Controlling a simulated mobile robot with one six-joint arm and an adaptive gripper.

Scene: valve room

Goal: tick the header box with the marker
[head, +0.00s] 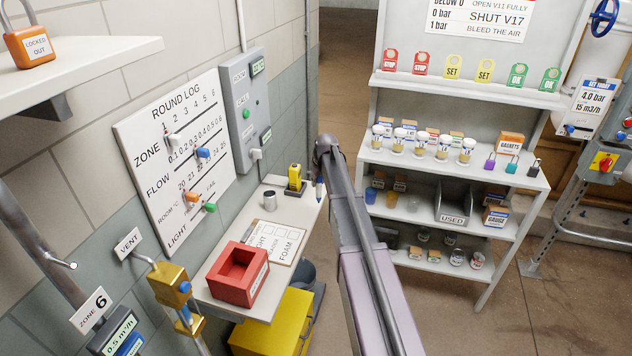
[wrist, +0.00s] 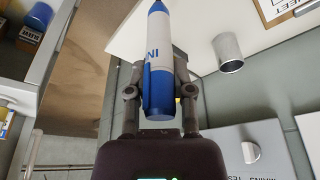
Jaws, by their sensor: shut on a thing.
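My gripper (wrist: 160,88) is shut on the marker (wrist: 158,60), a white pen with blue ends, seen large in the wrist view. In the head view the marker (head: 319,188) hangs near the right edge of the wall shelf, below the end of my arm, which hides most of the gripper. The check sheet (head: 272,243) lies on the shelf, left of and nearer than the marker. It has a row of small boxes and the word FOAM; I cannot tell which box is the header box. A sheet corner (wrist: 280,8) shows in the wrist view.
On the wall shelf (head: 220,268) stand a red open box (head: 237,275), a metal cup (head: 270,200) and a yellow device (head: 295,178). The round log board (head: 172,150) and a grey panel (head: 243,110) are on the wall. A stocked rack (head: 455,170) stands right.

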